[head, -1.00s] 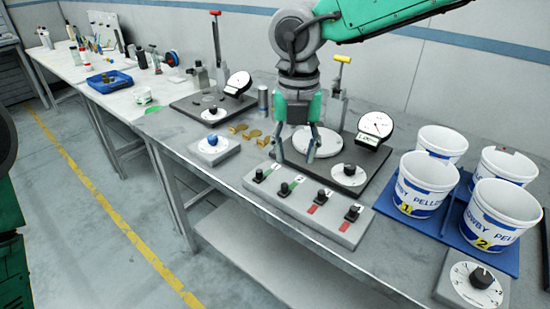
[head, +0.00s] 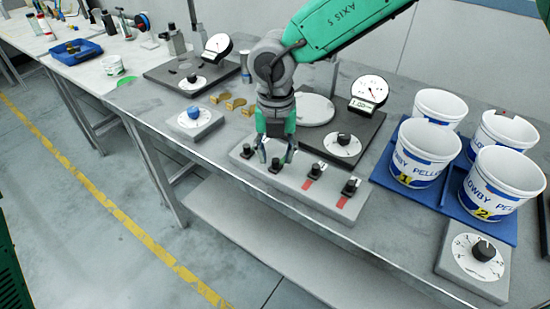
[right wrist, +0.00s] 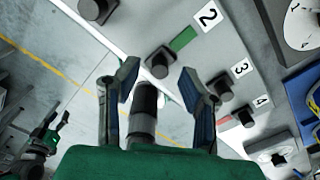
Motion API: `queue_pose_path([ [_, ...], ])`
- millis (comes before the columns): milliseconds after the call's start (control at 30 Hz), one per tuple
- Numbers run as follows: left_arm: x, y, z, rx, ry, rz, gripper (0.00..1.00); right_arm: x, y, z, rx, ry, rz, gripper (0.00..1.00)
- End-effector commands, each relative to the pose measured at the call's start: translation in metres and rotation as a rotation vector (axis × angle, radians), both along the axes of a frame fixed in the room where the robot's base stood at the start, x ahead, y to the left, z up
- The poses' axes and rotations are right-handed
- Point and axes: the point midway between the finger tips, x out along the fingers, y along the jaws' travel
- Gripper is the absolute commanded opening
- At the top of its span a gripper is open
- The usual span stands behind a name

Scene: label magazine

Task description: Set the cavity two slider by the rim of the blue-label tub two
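The slider panel (head: 300,185) is a light grey block with several black knobs, on the bench's front edge. The cavity two slider knob (head: 275,166) is second from left; the right wrist view shows this knob (right wrist: 158,62) with a green strip and label 2 beyond it. My right gripper (head: 275,150) is above this knob, fingers apart, nothing between them. Whether a finger touches the knob is unclear. Tub two (head: 488,185) is white with a blue band and yellow 2 tag, front right; its rim is level. A green and dark gripper, apparently my left (right wrist: 45,138), shows small at lower left.
Tub one (head: 418,155) and another white tub (head: 500,138) share the blue tray (head: 447,203). A small dark item lies on the back tub's rim. A dial box (head: 475,262) stands at front right. A round gauge (head: 369,90) with a display stands behind the panel.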

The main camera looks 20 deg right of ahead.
Motion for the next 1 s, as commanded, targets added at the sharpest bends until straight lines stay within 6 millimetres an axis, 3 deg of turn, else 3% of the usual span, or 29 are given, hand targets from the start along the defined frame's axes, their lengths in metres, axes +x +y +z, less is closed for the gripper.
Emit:
queue_pose_path([
  [167,0.000,0.000,-0.001,0.000,0.000,0.000,0.36,0.001,0.000,-0.016,-0.001,0.001,0.000,0.36],
  [467,0.000,0.000,-0.001,0.000,0.000,0.000,0.36,0.000,0.000,-0.018,0.000,0.000,0.000,0.36],
  [600,0.000,0.000,-0.001,0.000,0.000,0.000,0.36,0.001,0.000,-0.018,0.000,0.000,0.000,0.00],
  [833,0.000,0.000,0.003,0.000,0.000,0.000,0.36,0.004,-0.003,-0.016,0.001,0.001,-0.002,0.00],
  [1000,0.000,0.000,0.019,0.000,0.000,0.000,0.36,0.018,-0.021,-0.014,0.004,0.002,-0.005,0.00],
])
